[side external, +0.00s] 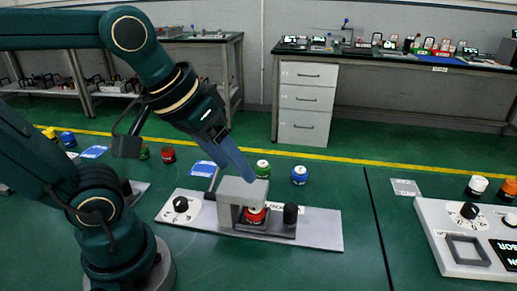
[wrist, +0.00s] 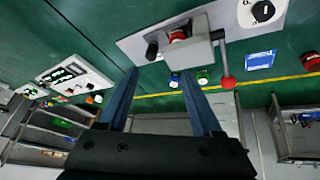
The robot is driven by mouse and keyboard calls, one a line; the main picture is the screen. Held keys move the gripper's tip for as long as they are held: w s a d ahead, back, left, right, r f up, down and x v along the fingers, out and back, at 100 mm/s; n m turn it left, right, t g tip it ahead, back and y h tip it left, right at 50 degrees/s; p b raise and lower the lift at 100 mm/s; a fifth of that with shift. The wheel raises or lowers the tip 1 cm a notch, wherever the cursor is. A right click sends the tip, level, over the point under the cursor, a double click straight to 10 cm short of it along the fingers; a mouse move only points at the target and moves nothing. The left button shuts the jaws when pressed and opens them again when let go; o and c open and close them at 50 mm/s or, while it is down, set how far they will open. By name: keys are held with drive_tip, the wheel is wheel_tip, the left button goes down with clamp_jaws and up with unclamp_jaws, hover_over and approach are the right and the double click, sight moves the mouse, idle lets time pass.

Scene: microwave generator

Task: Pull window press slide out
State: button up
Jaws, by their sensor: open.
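The press is a grey housing (side external: 243,190) on a light grey plate (side external: 190,228), with a dark slide (side external: 268,231) low at its front right. A black upright knob (side external: 290,213) stands at the slide's right end. A red part (side external: 256,214) sits in the housing's opening. In the wrist view, the knob (wrist: 151,52) appears just beyond my fingertips, beside the red part (wrist: 177,36) and the housing (wrist: 200,50). My gripper (wrist: 158,74) is open and empty, its blue fingers apart. In the side view, my gripper (side external: 245,172) is above and behind the housing, partly hiding the lever.
The lever ends in a red ball (wrist: 226,83). A black dial (side external: 181,204) is at the plate's left. Green (side external: 263,169) and blue (side external: 299,175) buttons stand behind the plate. A control panel (side external: 450,245) is at the right. Clear floor lies between it and the plate.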

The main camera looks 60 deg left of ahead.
drive_tip(key=w+n+g, duration=0.1)
drive_tip(key=w+n, duration=0.1)
drive_tip(key=w, duration=0.3)
drive_tip(key=n+g, duration=0.2)
drive_tip(key=g, duration=0.1)
hover_over(291, 206)
wheel_tip(291, 206, down, 7)
drive_tip(key=shift+a+r, duration=0.1)
drive_tip(key=f, duration=0.2)
drive_tip(key=f+g, duration=0.1)
drive_tip(key=shift+w+f, duration=0.2)
drive_tip(key=shift+f, duration=0.2)
drive_tip(key=shift+s+f+g, duration=0.15)
drive_tip(key=shift+f+g, duration=0.15)
drive_tip(key=shift+f, duration=2.55)
clamp_jaws()
